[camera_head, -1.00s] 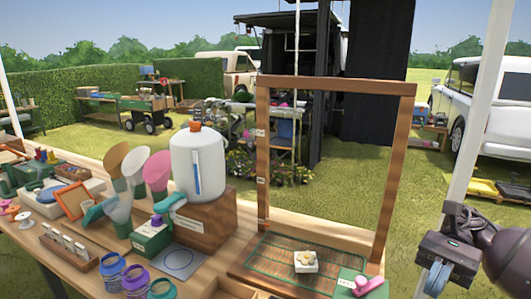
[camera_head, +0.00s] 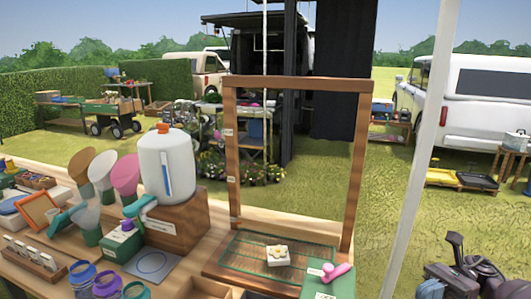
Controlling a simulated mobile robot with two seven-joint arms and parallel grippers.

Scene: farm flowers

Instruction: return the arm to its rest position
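My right arm and gripper (camera_head: 447,280) show at the bottom right corner, dark grey and partly cut off by the frame edge. The arm is to the right of the table, out over the grass in the picture. It is apart from the wooden frame and the things on the table. Its fingertips cannot be made out, so I cannot tell if it is open or shut. My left gripper is not in view.
A wooden frame (camera_head: 355,185) stands on the table, with a white block bearing a flower (camera_head: 278,255) on the green grid before it. A pink-handled tool (camera_head: 337,271) lies nearby. A white jug (camera_head: 168,170) stands left. A white pole (camera_head: 420,160) rises beside my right arm.

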